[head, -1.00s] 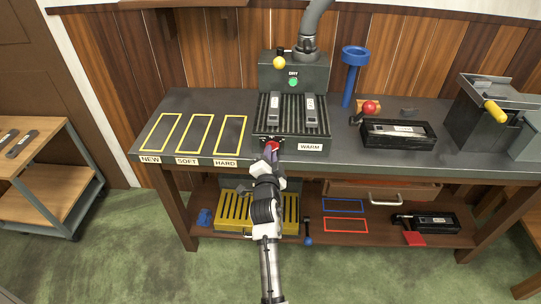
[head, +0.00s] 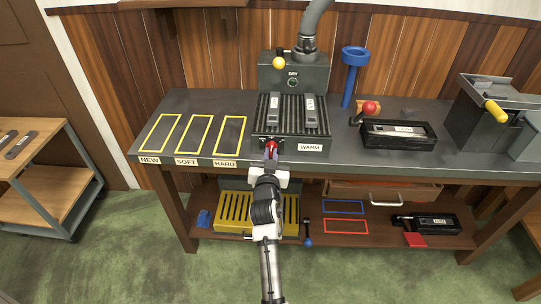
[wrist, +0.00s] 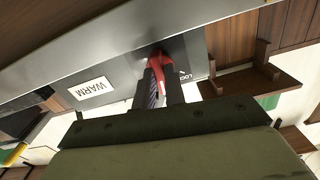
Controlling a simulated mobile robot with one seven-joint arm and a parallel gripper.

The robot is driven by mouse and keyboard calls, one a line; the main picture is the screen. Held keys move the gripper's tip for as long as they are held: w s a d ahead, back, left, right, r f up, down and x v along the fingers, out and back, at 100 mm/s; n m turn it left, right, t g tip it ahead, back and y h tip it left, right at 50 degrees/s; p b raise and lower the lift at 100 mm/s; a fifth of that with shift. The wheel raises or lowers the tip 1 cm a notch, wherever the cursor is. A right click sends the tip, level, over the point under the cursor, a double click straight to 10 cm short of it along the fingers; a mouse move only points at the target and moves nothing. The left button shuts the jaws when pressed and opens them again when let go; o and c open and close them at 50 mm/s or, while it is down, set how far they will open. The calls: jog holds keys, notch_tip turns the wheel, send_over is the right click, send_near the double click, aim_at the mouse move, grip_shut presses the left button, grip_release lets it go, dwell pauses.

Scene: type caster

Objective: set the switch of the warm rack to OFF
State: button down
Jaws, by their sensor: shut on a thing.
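The warm rack (head: 262,138) is a dark ribbed unit on the bench with a "WARM" label (head: 310,147) on its front. Its red switch lever (head: 271,145) is at the front edge, left of the label. My gripper (head: 271,153) is at that edge with its fingers shut on the red lever. In the wrist view the red lever (wrist: 158,66) shows between my fingers (wrist: 162,88), next to partly hidden lettering. The round lamp (head: 293,82) under "DRY" on the back box looks dark.
Two dark bars (head: 274,108) lie on the rack. Yellow outlined areas (head: 197,134) are empty on the left. A black tray (head: 398,135) and a blue stand (head: 352,75) are to the right. A lower shelf (head: 330,242) holds a yellow slotted box.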

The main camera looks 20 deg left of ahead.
jog(key=shift+r+n, duration=0.25)
jog(key=shift+n, duration=0.35)
jog(key=c, duration=1.6)
grip_release()
jog(key=shift+w, duration=0.1)
jog(key=shift+o, duration=0.7)
jog(key=shift+f, duration=0.15)
jog(key=shift+f, duration=0.1)
